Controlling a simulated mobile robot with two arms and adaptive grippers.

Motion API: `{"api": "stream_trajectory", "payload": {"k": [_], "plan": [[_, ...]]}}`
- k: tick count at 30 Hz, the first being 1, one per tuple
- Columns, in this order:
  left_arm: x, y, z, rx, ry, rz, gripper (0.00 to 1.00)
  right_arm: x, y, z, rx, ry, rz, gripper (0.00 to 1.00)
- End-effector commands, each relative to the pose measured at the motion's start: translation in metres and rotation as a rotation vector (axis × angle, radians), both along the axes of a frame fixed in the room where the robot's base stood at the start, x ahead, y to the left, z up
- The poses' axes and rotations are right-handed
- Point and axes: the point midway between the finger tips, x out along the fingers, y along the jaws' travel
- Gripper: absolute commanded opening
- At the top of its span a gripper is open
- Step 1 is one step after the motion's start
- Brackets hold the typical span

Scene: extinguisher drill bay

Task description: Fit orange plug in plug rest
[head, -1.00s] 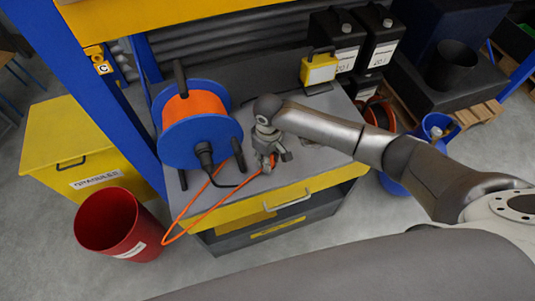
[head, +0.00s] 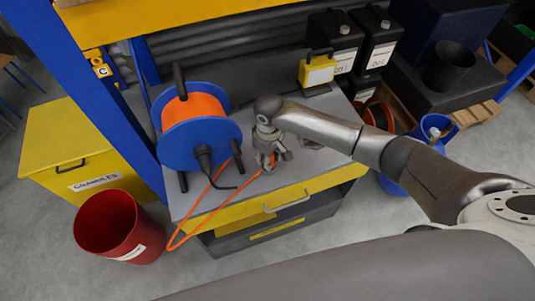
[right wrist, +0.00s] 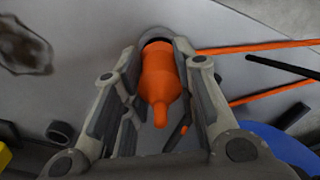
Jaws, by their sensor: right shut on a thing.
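The orange plug (right wrist: 162,82) is between the two fingers of my right gripper (right wrist: 160,120) in the right wrist view. The fingers are shut on its body, and its narrow tail points toward the camera. A dark grey rounded rim (right wrist: 155,40) shows at the plug's far end; I cannot tell whether this is the plug rest or part of the plug. In the head view my right gripper (head: 267,163) is low over the front of the grey bench top, right of the cable reel, and mostly hides the plug. My left gripper is not in view.
The blue reel (head: 198,145) with orange cable stands on the bench (head: 225,200). An orange cable loop (head: 195,230) hangs over the front edge. A yellow lamp-like box (head: 317,70) stands behind. A red bin (head: 105,230) and yellow granules box (head: 60,130) stand left.

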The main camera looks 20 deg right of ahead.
Motion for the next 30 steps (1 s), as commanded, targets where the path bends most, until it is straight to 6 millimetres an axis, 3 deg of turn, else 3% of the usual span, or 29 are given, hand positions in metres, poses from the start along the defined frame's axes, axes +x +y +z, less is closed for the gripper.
{"api": "stream_trajectory", "payload": {"k": [30], "plan": [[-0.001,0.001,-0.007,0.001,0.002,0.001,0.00,0.000,0.001,-0.015,0.001,0.000,0.000,0.00]]}}
